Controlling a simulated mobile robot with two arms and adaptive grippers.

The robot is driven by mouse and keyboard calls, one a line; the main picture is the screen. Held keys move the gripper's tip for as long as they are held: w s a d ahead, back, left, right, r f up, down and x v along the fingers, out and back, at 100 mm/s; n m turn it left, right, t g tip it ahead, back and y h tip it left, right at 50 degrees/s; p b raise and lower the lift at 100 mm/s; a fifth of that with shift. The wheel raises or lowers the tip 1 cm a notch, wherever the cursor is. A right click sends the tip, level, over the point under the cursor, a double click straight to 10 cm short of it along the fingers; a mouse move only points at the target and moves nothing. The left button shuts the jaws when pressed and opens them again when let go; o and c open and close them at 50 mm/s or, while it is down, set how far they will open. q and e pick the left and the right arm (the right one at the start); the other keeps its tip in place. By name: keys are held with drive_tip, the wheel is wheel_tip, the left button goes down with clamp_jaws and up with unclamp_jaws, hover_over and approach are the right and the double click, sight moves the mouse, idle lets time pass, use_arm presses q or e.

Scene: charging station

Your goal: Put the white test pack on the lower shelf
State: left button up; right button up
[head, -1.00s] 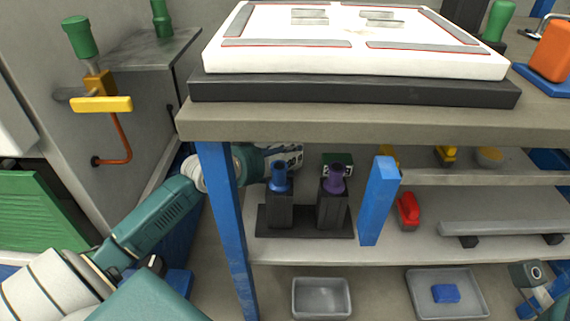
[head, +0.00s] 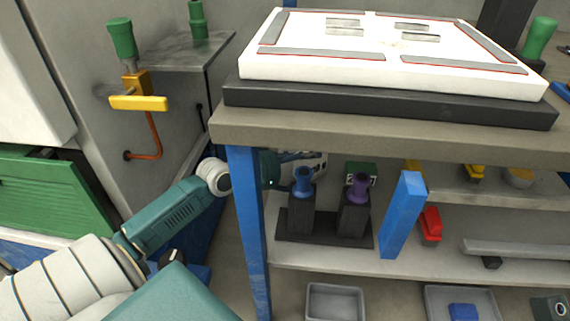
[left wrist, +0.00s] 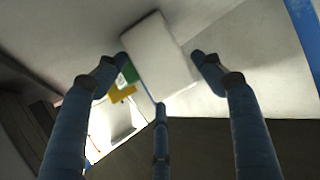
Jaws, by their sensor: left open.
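In the left wrist view a white block (left wrist: 160,58), which looks like the white test pack, lies just beyond and between the tips of my left gripper (left wrist: 158,80). Its fingers are spread and apart from it as far as I can tell. In the head view my left gripper (head: 306,158) reaches in under the bench top, behind the blue front leg, and is partly hidden. I cannot make out the white pack for certain there. The lower shelf (head: 340,262) spans below, with open room at its front. My right gripper is not in view.
A dark stand (head: 318,228) with a blue-topped and a purple-topped holder stands on the lower shelf, close to my gripper. A blue upright (head: 403,215) and a red object (head: 430,225) are to the right. The bench top (head: 400,140) overhangs; the blue leg (head: 249,230) borders my arm.

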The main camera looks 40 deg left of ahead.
use_arm(q)
drive_tip(key=p+v, duration=0.2)
drive_tip(key=v, duration=0.7)
drive_tip(key=shift+p, duration=0.4)
drive_tip(key=shift+s, duration=0.1)
